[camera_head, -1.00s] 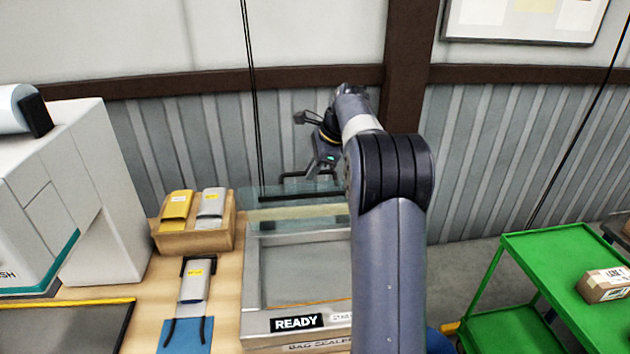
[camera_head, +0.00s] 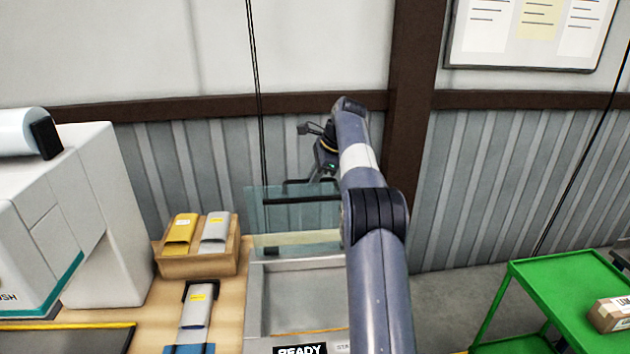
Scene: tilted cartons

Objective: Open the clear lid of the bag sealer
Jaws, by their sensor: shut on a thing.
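The bag sealer (camera_head: 256,305) is a grey box with an open-topped chamber and a READY display (camera_head: 300,350) on its front, cut by the lower edge of the picture. Its clear lid (camera_head: 275,215) stands raised at the back, steeply tilted up, with a black handle (camera_head: 290,183) along its upper edge. My gripper (camera_head: 322,176) is at the handle's right end, and shut on it; the fingertips are small and partly hidden by my own arm. My arm also covers the right side of the sealer and of the lid.
A wooden tray (camera_head: 198,265) with yellow and grey pouches stands left of the sealer. A white machine (camera_head: 75,220) is at far left. A green cart (camera_head: 560,280) with a carton (camera_head: 610,313) stands right. The corrugated wall is close behind.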

